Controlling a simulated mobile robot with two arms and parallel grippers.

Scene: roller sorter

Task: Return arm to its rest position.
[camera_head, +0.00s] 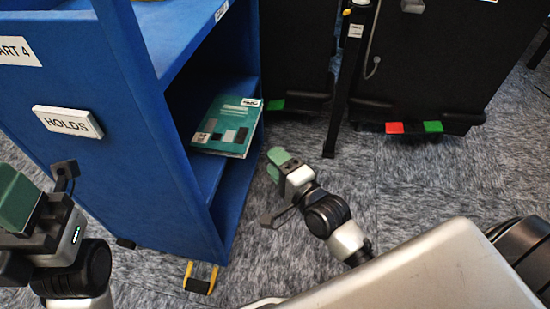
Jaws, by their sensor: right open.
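My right gripper (277,164) has green fingertips and is in the middle of the view, just to the right of the blue cart's lower shelf opening. It is open and holds nothing that I can see. My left gripper (16,200) is at the left edge, in front of the cart's side panel. It has green finger pads and is partly cut off by the frame, so its jaw opening is unclear.
The blue cart (100,145) has a "HOLDS" sign (68,121). A teal book (227,126) lies on its lower shelf. Black cabinets (440,60) and a black post (347,80) stand behind. Grey carpet (420,175) is clear at right.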

